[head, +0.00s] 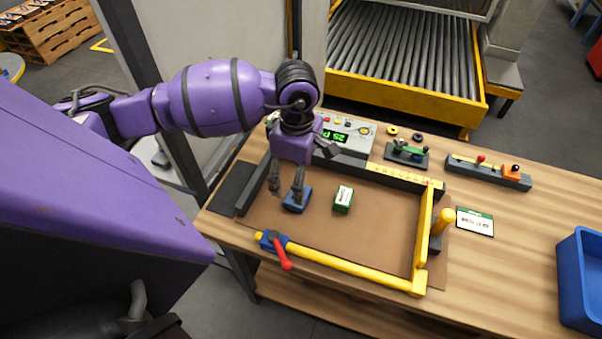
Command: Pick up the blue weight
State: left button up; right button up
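The blue weight (300,205) is a small blue block on the brown board, toward its left side. My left gripper (286,194) points down at it from above. Its two fingers are spread apart. One fingertip is left of the block and the other overlaps the block in the picture, hiding part of it. I cannot tell whether the fingers touch it. My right gripper is not in view.
A green and white block (343,199) sits just right of the weight. A yellow frame bar (345,266) with a red-handled clamp (275,246) borders the front. A display box (345,131) stands behind. A blue bin (585,280) is far right.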

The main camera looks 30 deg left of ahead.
pick_arm(q)
notch_tip(320, 180, down, 7)
jog(key=shift+p, duration=0.45)
jog(key=shift+w+r, duration=0.1)
jog(key=shift+w, duration=0.05)
grip_shut()
